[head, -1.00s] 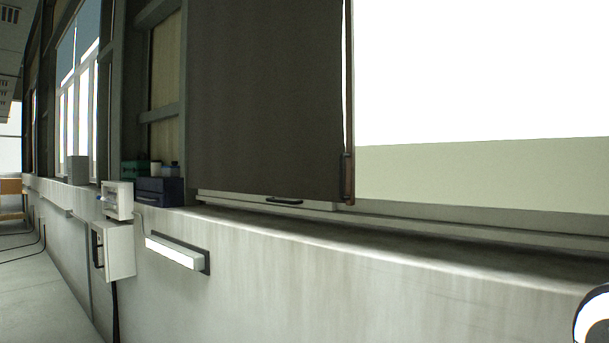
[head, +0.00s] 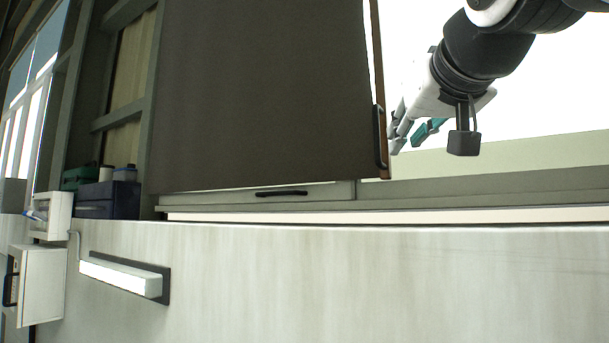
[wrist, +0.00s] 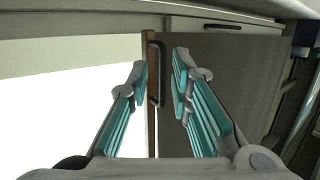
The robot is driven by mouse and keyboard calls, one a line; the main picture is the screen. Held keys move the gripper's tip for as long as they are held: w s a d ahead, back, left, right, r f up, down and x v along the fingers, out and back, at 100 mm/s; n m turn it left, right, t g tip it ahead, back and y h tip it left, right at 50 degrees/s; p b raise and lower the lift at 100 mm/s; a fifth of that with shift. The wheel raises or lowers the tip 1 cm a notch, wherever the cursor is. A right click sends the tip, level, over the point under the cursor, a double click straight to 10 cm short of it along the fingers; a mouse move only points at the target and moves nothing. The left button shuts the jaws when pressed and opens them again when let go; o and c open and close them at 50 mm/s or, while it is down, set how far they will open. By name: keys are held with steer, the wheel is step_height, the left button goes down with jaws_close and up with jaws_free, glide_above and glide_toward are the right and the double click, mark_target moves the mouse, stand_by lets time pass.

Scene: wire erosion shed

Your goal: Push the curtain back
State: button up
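The curtain (head: 260,90) is a flat dark brown-grey sheet covering the left part of the window. A brown wooden strip (head: 376,50) runs down its right edge, with a black bar handle (head: 379,137) near the bottom. My gripper (head: 408,135) is just right of this handle. In the wrist view, where the scene appears upside down, my gripper (wrist: 160,72) is open. The strip (wrist: 150,90) and the handle (wrist: 160,75) show between its two fingers, the curtain (wrist: 235,75) to the right. No contact is visible, and the depth between fingertips and handle is unclear.
A sill (head: 450,232) runs below the window, with a dark pull (head: 281,193) on the lower frame. A navy box (head: 108,200) and small containers stand at the left. A white wall lamp (head: 120,277) juts out below. The window right of the curtain is uncovered.

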mark_target(378, 130)
step_height(378, 130, up, 5)
steer(key=w+t+b, duration=0.1)
steer(key=t+b, duration=0.1)
steer(key=b, duration=0.1)
steer(key=w, duration=1.3)
steer(key=shift+w, duration=0.2)
jaws_close()
